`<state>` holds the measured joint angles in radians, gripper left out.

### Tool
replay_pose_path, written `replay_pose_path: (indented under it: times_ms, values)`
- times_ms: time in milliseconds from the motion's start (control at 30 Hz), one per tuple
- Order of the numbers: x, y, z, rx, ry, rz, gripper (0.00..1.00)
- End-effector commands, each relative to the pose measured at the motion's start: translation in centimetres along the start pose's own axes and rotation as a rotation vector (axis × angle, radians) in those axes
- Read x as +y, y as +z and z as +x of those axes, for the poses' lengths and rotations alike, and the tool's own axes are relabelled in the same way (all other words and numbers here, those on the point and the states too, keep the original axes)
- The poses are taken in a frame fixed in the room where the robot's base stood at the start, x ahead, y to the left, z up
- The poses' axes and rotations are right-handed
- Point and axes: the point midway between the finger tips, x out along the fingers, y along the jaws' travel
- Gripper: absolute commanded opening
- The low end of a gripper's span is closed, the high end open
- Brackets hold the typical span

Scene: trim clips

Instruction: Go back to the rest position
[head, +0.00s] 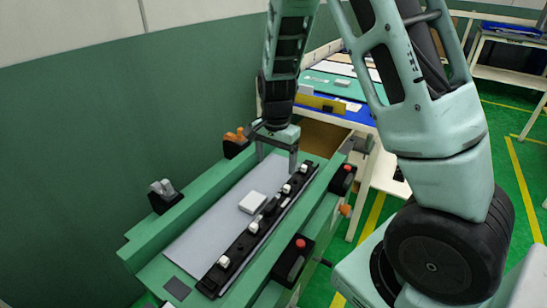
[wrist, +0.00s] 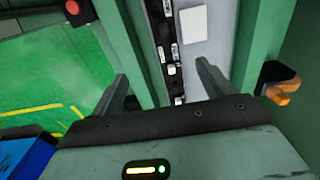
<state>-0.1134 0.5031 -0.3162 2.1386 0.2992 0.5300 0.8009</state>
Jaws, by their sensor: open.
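My gripper (head: 276,150) is above the far end of a green bench fixture, pointing down. In the wrist view my gripper (wrist: 160,82) shows two fingers spread apart with nothing between them. Below it lies a long black trim strip (head: 240,248) with several white clips (head: 285,188) along it. The strip also shows in the wrist view (wrist: 159,35). A white square block (head: 252,202) lies on the grey plate (head: 196,234) beside the strip.
The green fixture (head: 147,239) carries red buttons (head: 300,243) on its right side. An orange-topped clamp (head: 236,137) and a grey-topped clamp (head: 162,190) stand on its left edge. A table (head: 345,85) with panels is behind. Green floor lies to the right.

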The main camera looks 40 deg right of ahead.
Motion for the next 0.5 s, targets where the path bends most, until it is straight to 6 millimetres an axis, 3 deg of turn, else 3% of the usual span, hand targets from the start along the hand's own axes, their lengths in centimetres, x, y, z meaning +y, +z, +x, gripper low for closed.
replay_pose_path:
  times_ms: [333, 433, 500]
  values:
    - [-0.1, 0.6, -0.3, -0.005, -0.003, -0.021, 0.8]
    - [-0.4, 3.5, -1.4, -0.03, -0.016, -0.138, 0.8]
    - [-0.5, 7.2, -2.9, -0.057, -0.031, -0.285, 0.8]
